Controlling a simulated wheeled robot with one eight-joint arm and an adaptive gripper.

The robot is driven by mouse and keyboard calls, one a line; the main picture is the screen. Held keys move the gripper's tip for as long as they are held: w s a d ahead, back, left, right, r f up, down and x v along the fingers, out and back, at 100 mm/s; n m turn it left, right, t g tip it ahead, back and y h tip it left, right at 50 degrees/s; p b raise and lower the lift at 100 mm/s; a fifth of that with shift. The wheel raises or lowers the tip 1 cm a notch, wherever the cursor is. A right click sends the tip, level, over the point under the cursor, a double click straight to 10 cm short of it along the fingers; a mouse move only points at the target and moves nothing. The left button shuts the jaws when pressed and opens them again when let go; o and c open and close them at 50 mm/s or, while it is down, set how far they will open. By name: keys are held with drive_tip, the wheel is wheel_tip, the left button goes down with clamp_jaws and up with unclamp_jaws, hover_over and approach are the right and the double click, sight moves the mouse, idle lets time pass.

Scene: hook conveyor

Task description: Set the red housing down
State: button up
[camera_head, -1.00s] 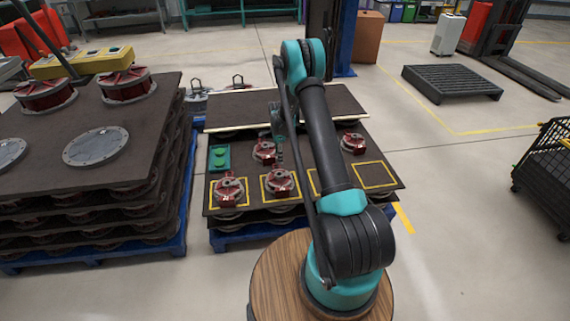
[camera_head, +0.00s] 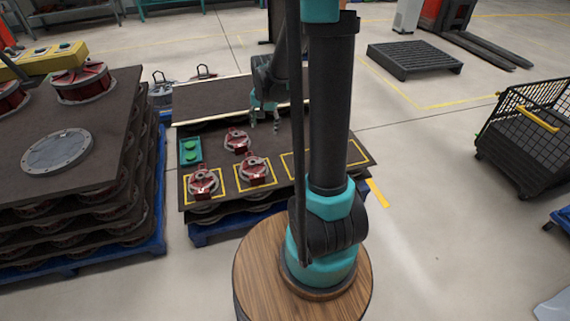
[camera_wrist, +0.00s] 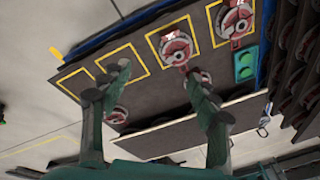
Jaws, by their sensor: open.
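Several red housings with grey round flanges are on the dark board. In the head view, one housing (camera_head: 203,182) and another (camera_head: 255,170) sit in yellow outlined squares, and a third (camera_head: 237,140) stands behind them. In the wrist view, two housings (camera_wrist: 236,20) (camera_wrist: 177,47) sit in squares beside two empty squares (camera_wrist: 121,62). Another housing (camera_wrist: 116,115) is partly hidden by the left finger, and one (camera_wrist: 203,76) by the right finger. My gripper (camera_wrist: 159,74) is open and empty above the board; it also shows in the head view (camera_head: 264,124).
A green two-domed block (camera_head: 190,152) lies at the board's left edge. A tall stack of boards (camera_head: 85,185) with housings and a grey disc stands to the left. A black mesh cart (camera_head: 520,130) stands right. My arm hides the board's right part.

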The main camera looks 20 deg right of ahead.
drive_tip(key=s+d+n+t, duration=0.1)
drive_tip(key=s+n, duration=0.6)
drive_tip(key=s, duration=1.4)
drive_tip(key=shift+t, duration=0.4)
